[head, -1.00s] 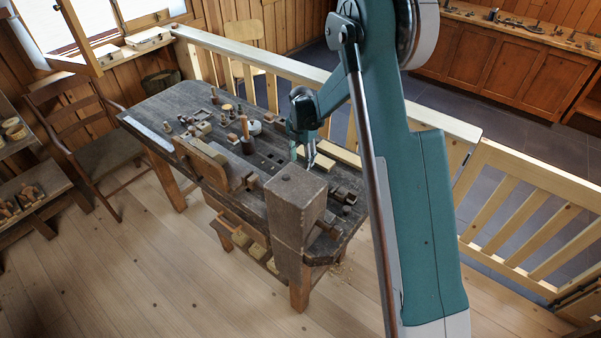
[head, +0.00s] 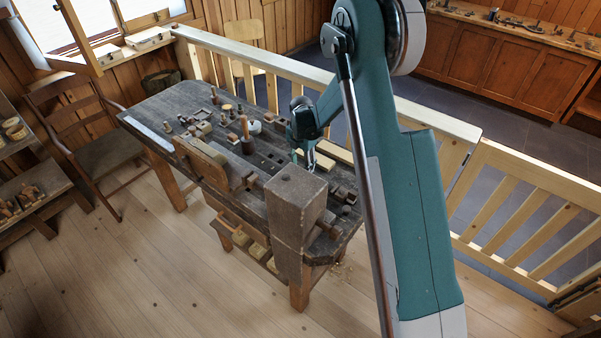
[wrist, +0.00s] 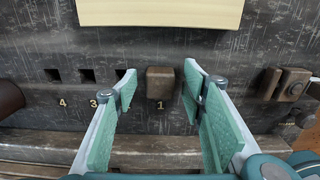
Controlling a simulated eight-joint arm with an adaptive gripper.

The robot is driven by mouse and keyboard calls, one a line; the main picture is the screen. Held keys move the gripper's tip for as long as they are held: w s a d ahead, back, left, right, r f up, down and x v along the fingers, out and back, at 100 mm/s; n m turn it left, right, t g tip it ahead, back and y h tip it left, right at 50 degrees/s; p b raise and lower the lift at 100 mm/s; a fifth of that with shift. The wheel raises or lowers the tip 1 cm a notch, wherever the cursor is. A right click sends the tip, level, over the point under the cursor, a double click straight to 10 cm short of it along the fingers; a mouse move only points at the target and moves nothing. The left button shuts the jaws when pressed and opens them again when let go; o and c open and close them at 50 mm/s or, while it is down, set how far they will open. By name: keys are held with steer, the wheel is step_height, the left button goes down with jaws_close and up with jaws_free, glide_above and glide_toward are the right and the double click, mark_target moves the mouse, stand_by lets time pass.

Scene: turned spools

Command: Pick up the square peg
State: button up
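The square peg (wrist: 160,86) is a small brown block with a square top, seen in the wrist view just above the number 1 on the dark workbench (wrist: 230,112). It stands at the end of a row of square holes. My gripper (wrist: 160,73) is open, one finger left and one finger right of the peg, with a gap on each side. In the head view my gripper (head: 310,166) is low over the bench behind the large wooden block; I cannot make out the peg there.
Pale wooden boards (head: 335,151) lie on the bench beyond my gripper; one pale board (wrist: 160,12) shows just past the peg in the wrist view. A large wooden block (head: 296,200) rises at the near end. Several small tools and turned pieces (head: 245,128) stand farther left.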

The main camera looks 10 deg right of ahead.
steer(key=c, duration=0.9)
steer(key=shift+r, duration=0.15)
step_height(320, 180, up, 18)
steer(key=shift+f, duration=0.15)
stand_by(0.8)
steer(key=shift+w+a+p, duration=0.65)
steer(key=shift+w+a, duration=0.2)
steer(key=shift+w, duration=4.6)
steer(key=shift+w+a+p, duration=0.65)
steer(key=shift+w+a, duration=0.25)
steer(key=shift+w, duration=4.5)
steer(key=shift+w+a+p, duration=0.65)
steer(key=shift+w+a, duration=0.2)
steer(key=shift+w, duration=4.6)
